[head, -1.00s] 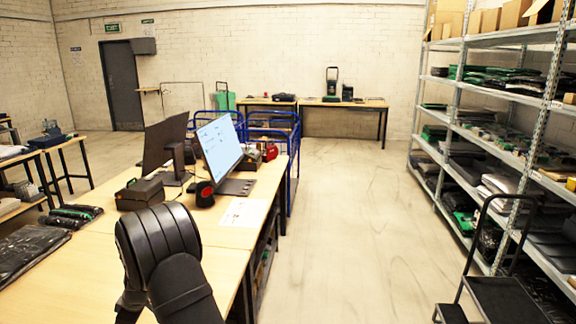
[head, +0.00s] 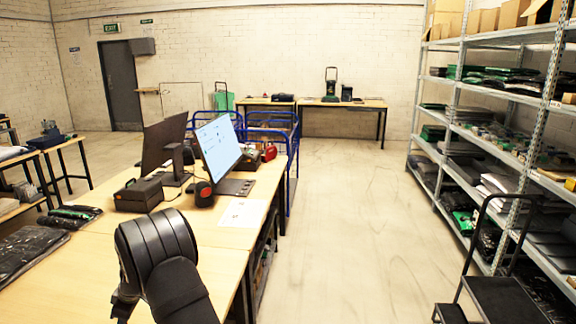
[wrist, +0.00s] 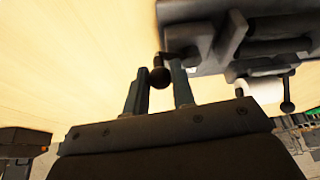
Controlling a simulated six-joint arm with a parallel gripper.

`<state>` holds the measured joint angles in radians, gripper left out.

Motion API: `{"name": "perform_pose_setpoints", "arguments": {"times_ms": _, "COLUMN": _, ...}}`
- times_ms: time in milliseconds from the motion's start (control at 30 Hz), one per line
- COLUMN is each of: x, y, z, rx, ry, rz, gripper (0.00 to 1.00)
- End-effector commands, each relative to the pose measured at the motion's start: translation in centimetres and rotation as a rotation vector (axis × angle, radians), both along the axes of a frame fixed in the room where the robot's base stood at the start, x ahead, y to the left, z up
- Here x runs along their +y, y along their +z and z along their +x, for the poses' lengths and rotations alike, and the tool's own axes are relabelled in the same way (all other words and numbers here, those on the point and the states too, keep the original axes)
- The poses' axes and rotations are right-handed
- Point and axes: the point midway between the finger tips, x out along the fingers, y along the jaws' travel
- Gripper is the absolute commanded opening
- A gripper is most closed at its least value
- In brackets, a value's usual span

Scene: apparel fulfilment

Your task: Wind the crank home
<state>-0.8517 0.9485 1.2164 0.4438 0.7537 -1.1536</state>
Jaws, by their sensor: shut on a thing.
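In the wrist view a grey machine (wrist: 205,42) stands on the pale wooden table top. A short crank (wrist: 162,48) comes off its left end and carries a dark round knob (wrist: 159,76). My gripper (wrist: 158,80) is shut on this knob, with one finger on each side of it. A second lever with a dark ball end (wrist: 287,106) sticks out at the right of the machine, apart from my fingers. In the head view my dark arm hides the gripper, and I cannot make out the crank there.
A white roll (wrist: 262,90) sits beside the second lever. In the head view the bench (head: 225,262) holds a monitor (head: 218,145), a dark box (head: 139,194) and dark bagged garments (head: 28,250). Shelving (head: 480,140) stands along the right.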

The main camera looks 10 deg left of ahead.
Motion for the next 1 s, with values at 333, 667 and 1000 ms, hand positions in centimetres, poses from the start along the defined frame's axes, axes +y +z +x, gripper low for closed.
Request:
{"name": "perform_pose_setpoints", "arguments": {"times_ms": 333, "x": 1.2, "y": -0.8, "z": -0.4, "rx": 0.009, "ry": 0.007, "rz": -0.006, "gripper": 0.09}}
{"name": "perform_pose_setpoints", "arguments": {"times_ms": 667, "x": 1.9, "y": -1.2, "z": -0.5, "rx": 0.013, "ry": 0.006, "rz": -0.01, "gripper": 0.09}}
{"name": "perform_pose_setpoints", "arguments": {"times_ms": 1000, "x": 1.8, "y": -1.4, "z": -0.6, "rx": 0.015, "ry": 0.007, "rz": -0.012, "gripper": 0.43}}
